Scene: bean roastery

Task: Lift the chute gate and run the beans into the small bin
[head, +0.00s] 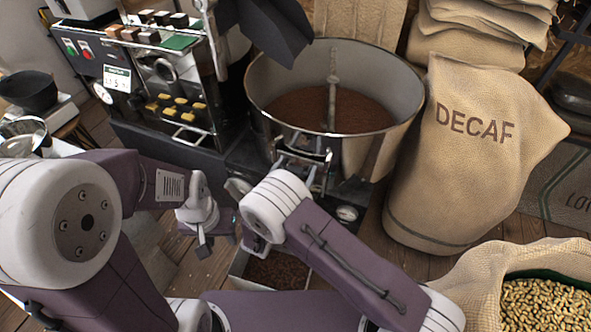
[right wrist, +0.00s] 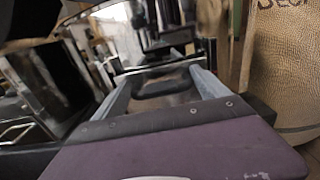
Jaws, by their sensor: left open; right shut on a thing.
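The round metal cooling drum (head: 385,140) holds dark brown beans (head: 325,108). At its front is the chute with its gate (head: 302,155), partly covered by my right arm. In the right wrist view my right gripper (right wrist: 160,84) is shut on the gate's dark handle (right wrist: 165,88), a finger at each side. How high the gate stands cannot be told. The small bin (head: 238,268) sits low beneath the chute, with dark beans (head: 276,270) in it; my right arm hides part of it. My left gripper (head: 204,243) is open and empty, left of the bin.
The roaster's control panel (head: 117,77) and sample rack stand at the left. A DECAF sack (head: 465,150) stands close to the drum's right. An open sack of pale beans (head: 490,275) is at the bottom right. Some plank floor (head: 185,275) shows left of the bin.

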